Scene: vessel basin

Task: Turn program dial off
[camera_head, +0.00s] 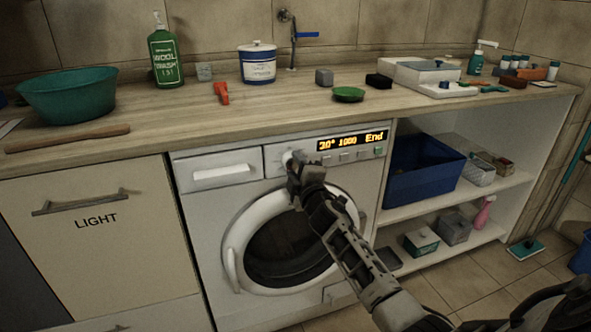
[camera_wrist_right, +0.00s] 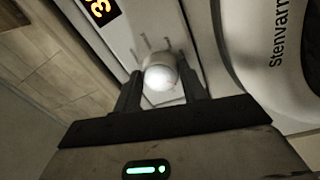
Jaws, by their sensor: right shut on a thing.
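The program dial (camera_wrist_right: 160,76) is a round white knob on the washing machine's front panel. In the head view the dial (camera_head: 287,157) shows just above my right gripper, which partly covers it. My right gripper (camera_head: 298,165) is at the panel; in the right wrist view its two fingers (camera_wrist_right: 162,90) stand on either side of the dial, shut on it. The washing machine (camera_head: 222,205) has its round door shut. Its display (camera_head: 351,141) reads "30° 1000 End" in lit orange. My left gripper is not in view.
A wooden counter (camera_head: 200,116) runs above the machine, with a green basin (camera_head: 70,95), a wool wash bottle (camera_head: 164,55) and a white tub (camera_head: 257,65) on it. A detergent drawer (camera_head: 218,172) is left of the dial. Open shelves with a blue crate (camera_head: 420,175) are at right.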

